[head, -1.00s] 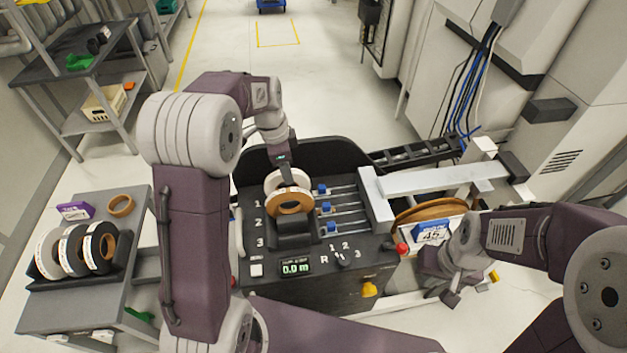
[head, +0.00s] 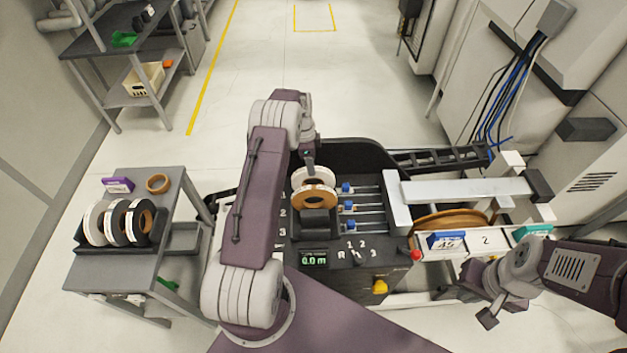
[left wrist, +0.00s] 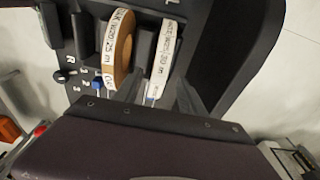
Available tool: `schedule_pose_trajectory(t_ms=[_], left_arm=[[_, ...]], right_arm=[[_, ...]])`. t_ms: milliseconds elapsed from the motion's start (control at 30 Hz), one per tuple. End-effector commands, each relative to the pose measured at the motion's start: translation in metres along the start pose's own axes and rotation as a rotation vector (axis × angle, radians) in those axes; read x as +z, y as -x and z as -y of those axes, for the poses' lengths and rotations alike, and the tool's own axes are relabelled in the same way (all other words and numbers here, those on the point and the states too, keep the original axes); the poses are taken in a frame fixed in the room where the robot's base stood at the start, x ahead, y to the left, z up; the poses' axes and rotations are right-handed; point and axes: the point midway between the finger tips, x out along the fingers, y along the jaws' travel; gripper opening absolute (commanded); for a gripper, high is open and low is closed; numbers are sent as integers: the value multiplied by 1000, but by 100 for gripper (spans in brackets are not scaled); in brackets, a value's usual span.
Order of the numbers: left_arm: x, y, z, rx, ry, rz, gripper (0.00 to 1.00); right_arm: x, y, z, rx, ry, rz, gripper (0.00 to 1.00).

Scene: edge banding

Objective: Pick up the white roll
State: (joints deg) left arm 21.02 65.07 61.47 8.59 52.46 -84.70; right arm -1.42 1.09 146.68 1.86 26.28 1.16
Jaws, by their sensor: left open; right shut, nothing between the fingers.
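A white roll (head: 309,177) stands upright in a slot of the black machine, behind a brown roll (head: 319,199). In the left wrist view the white roll (left wrist: 167,42) shows its printed edge beside the brown roll (left wrist: 122,40). My left gripper (head: 310,166) is at the white roll from above. In the left wrist view its two open fingers (left wrist: 158,95) lie on either side of the white roll's near end. Whether they touch it I cannot tell. My right gripper (head: 488,317) is shut and empty, low at the right.
A grey cart (head: 175,215) at the left holds white and black rolls in a rack and a brown ring (head: 157,183). The machine has blue-knobbed rods (head: 348,205), a red button (head: 415,254) and a display (head: 313,259). A grey beam (head: 465,190) extends right.

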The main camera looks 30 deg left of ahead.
Motion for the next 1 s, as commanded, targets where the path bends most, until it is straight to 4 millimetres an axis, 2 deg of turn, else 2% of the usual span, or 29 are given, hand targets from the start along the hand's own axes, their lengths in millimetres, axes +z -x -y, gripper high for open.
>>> schedule_pose_trajectory(t_ms=[167, 300, 533, 567, 700, 733, 1000], left_arm=[[-2, -24, -2, 6, 0, 1, 48], [-2, -46, -1, 3, 0, 1, 48], [-2, -51, 0, 0, 0, 0, 48], [-2, -51, 0, 0, 0, 0, 45], [-2, -51, 0, 0, 0, 0, 6], [-2, -50, 0, 0, 0, 0, 0], [-2, -50, 0, 0, 0, 0, 0]], right_arm=[[-2, 22, 0, 0, 0, 0, 0], [-3, 25, 0, 0, 0, 0, 0], [-2, 24, 0, 0, 0, 0, 0], [-2, 24, 0, 0, 0, 0, 0], [-2, 24, 0, 0, 0, 0, 0], [-2, 24, 0, 0, 0, 0, 0], [-2, 24, 0, 0, 0, 0, 0]])
